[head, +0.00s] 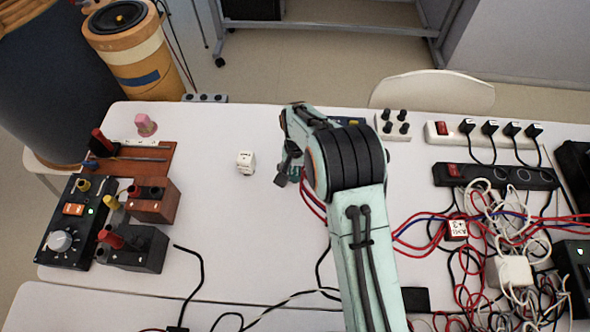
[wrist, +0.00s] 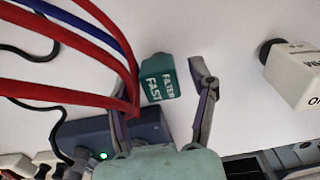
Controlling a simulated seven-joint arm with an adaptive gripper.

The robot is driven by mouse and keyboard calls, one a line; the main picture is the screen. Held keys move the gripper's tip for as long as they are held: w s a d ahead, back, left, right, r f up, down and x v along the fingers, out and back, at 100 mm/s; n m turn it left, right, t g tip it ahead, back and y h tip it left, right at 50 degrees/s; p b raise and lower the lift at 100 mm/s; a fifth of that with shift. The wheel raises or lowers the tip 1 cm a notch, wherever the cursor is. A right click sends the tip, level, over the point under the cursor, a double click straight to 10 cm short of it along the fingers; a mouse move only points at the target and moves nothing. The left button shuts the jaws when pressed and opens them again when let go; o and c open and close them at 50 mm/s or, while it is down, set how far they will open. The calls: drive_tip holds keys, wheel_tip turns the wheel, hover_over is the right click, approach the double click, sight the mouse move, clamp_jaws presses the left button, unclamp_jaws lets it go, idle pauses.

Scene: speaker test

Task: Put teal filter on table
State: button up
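The teal filter (wrist: 160,79), a small block with white lettering, shows in the wrist view between and slightly beyond the fingers of my gripper (wrist: 162,88). The fingers are spread apart, with a visible gap between the filter and the right finger. Red and blue cables cross in front of the left finger and hide part of it. In the head view my gripper (head: 289,166) is low over the white table (head: 215,215), near its middle. My arm hides most of the filter there.
A white block (head: 245,162) stands left of my gripper; a white block with a black knob (wrist: 297,75) shows at right in the wrist view. A dark blue box (wrist: 92,138) is near the left finger. Tangled cables (head: 500,235) cover the right side. The table's centre left is clear.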

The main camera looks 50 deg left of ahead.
sight(295, 171)
wheel_tip(295, 171, up, 12)
drive_tip(key=shift+r, duration=0.15)
idle(0.4)
drive_tip(key=w+d+r+m, duration=0.2)
drive_tip(key=d+r, duration=0.4)
drive_tip(key=d, duration=0.6)
drive_tip(key=w+d+r+m, duration=0.15)
drive_tip(key=d+r, duration=0.35)
drive_tip(key=d, duration=0.7)
drive_tip(key=s+d+m, duration=0.4)
drive_tip(key=s+d, duration=1)
drive_tip(key=shift+d+f+y, duration=0.35)
drive_tip(key=shift+f+y, duration=0.05)
